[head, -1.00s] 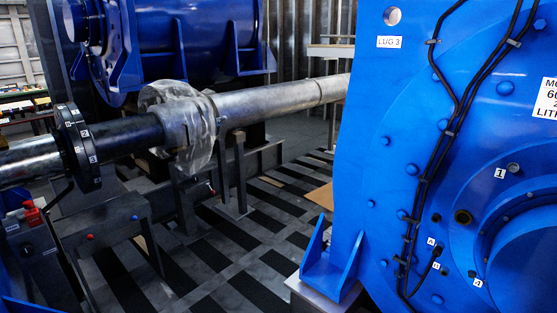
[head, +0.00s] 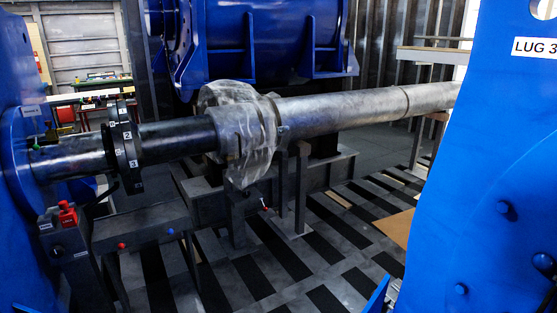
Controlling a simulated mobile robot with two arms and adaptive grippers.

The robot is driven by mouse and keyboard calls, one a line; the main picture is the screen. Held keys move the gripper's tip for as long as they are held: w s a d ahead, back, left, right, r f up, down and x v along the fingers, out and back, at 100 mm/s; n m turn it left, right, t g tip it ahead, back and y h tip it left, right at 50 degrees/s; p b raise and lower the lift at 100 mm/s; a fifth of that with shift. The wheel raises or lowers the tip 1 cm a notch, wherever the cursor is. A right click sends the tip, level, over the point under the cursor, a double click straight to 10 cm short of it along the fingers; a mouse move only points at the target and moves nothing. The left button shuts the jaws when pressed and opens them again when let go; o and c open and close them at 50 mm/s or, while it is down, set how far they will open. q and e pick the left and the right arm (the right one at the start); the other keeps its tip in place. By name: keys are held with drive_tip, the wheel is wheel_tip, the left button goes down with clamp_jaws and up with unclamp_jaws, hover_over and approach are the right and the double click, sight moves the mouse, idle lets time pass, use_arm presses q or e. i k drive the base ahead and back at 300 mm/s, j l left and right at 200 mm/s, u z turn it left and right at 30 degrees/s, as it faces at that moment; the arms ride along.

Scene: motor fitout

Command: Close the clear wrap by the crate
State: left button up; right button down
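A clear wrap (head: 232,98) hangs around the coupling on the long grey shaft (head: 340,109), near the middle of the head view. It looks like crinkled, see-through film, and its lower edge droops below the shaft. I cannot tell whether its edges meet. No crate can be made out clearly in this view. Neither of my grippers is in view.
Large blue housings stand at the left (head: 20,150) and right (head: 475,190), with another blue machine (head: 265,40) behind the shaft. A black flange (head: 126,148) carries number labels. Striped floor (head: 290,265) lies open in front.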

sight(204, 95)
drive_tip(key=i+j+u, duration=0.1)
drive_tip(key=i+u, duration=0.3)
drive_tip(key=i, duration=0.15)
drive_tip(key=i+u, duration=0.4)
drive_tip(key=i, duration=0.2)
